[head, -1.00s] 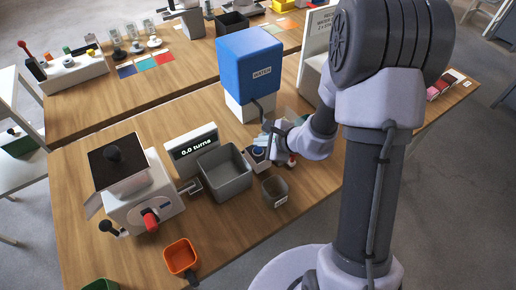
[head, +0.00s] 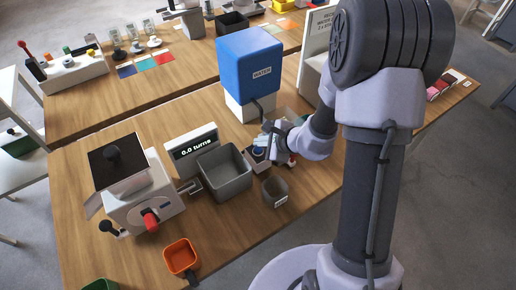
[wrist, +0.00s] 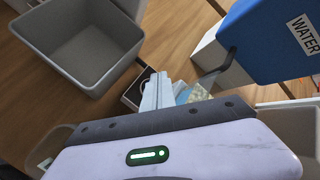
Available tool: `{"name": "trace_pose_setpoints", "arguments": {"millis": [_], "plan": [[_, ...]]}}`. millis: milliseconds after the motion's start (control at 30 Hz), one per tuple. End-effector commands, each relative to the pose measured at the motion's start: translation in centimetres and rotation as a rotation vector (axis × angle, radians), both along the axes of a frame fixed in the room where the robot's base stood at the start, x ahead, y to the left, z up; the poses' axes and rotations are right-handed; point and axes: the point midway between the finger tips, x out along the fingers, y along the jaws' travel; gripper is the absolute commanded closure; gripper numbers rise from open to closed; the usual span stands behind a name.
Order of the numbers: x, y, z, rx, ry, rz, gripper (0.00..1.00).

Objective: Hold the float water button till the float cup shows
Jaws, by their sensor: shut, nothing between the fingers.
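A water dispenser (head: 249,62) with a blue tank marked WATER and a white base stands at the back of the near table. It also shows at the upper right of the wrist view (wrist: 275,40). A small button box (head: 252,163) with a blue top sits in front of it, partly hidden by my gripper. My gripper (head: 265,139) is shut and empty, its fingertips at or just above the box; contact cannot be told. In the wrist view, the shut fingers (wrist: 152,97) cover most of the dark box (wrist: 132,94). A small grey labelled cup (head: 274,191) stands in front; its label is unreadable.
A grey open bin (head: 224,180) stands left of the button box. A display (head: 191,148) reads "0.0 turns". A white machine with a red knob (head: 149,220) and an orange tray (head: 180,257) are further left. The front right of the table is clear.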

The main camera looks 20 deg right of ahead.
Motion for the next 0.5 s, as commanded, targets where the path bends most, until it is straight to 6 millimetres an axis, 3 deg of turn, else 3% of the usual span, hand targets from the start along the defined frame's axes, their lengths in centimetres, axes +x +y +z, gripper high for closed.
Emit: {"name": "trace_pose_setpoints", "arguments": {"millis": [500], "plan": [[0.01,0.00,-0.97,0.001,-0.001,-0.001,1.00]]}}
